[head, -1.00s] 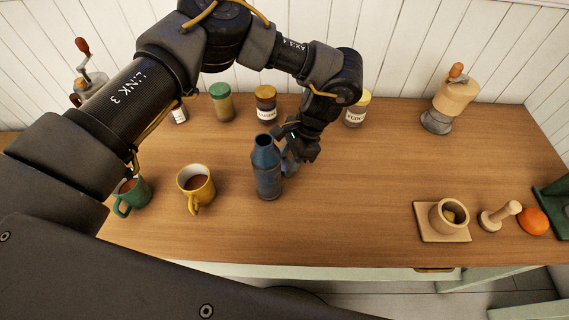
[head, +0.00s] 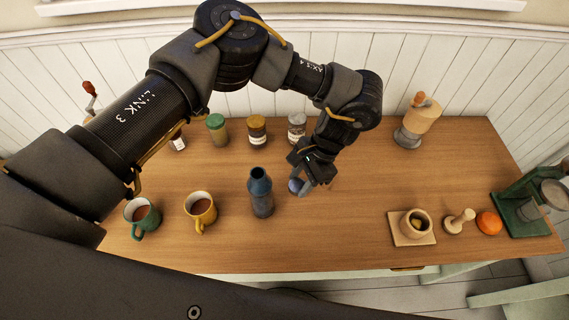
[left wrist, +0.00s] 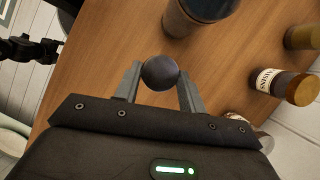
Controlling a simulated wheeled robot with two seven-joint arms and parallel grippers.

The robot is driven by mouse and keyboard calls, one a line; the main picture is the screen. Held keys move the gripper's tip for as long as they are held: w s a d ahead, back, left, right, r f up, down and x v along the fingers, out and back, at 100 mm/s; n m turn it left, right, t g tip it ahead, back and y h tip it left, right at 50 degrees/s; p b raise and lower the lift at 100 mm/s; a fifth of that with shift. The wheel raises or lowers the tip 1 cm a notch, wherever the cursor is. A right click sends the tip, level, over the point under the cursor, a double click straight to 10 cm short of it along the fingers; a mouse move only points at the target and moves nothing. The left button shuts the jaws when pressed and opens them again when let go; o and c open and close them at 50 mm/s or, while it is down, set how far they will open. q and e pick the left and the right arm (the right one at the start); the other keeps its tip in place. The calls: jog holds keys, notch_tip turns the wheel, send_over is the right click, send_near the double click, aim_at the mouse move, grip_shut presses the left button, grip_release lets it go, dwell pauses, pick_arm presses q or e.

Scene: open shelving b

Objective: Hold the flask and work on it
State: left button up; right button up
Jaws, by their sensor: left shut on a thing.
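The flask (head: 261,195) is dark blue and stands upright on the table, its top open, in the head view. Its lower part also shows at the top of the left wrist view (left wrist: 190,20). My left gripper (head: 301,186) is just right of the flask, apart from it. It is shut on a round dark blue piece (left wrist: 160,72), which looks like the flask's cap; fingers on both sides grip it. A black jointed part at the left edge of the left wrist view may be my right gripper (left wrist: 28,48); its fingers cannot be made out.
A yellow mug (head: 201,216) and a green mug (head: 146,222) stand left of the flask. Several jars (head: 257,132) line the back. The table between gripper and mortar is clear.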

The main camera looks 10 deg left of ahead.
pick_arm(q)
jog(key=s+d+r+p, duration=0.2)
jog(key=s+d, duration=0.1)
jog(key=d, duration=0.2)
jog(key=shift+s+r, duration=0.15)
jog(key=shift+r, duration=0.05)
pick_arm(e)
jog(key=r, duration=0.1)
jog(key=d+r, duration=0.1)
jog(key=shift+r, duration=0.4)
pick_arm(q)
jog(key=shift+a, duration=0.15)
pick_arm(e)
jog(key=shift+a, duration=0.1)
pick_arm(q)
jog(key=w+a+r+n+h+b, duration=0.1)
jog(key=w+a+r+n, duration=0.1)
jog(key=a, duration=0.6)
jog(key=w+a+r+n+g+h, duration=0.1)
jog(key=w+a+r+n, duration=0.2)
jog(key=a+r+n, duration=0.2)
jog(key=w+a+r+n+g+h+b, duration=0.1)
jog(key=a+r+n, duration=0.3)
jog(key=a, duration=0.7)
jog(key=shift+w+r+h+b, duration=0.25)
jog(key=shift+w+h+b, duration=0.05)
jog(key=shift+w, duration=0.6)
pick_arm(e)
notch_tip(320, 180, down, 2)
jog(key=shift+f, duration=0.25)
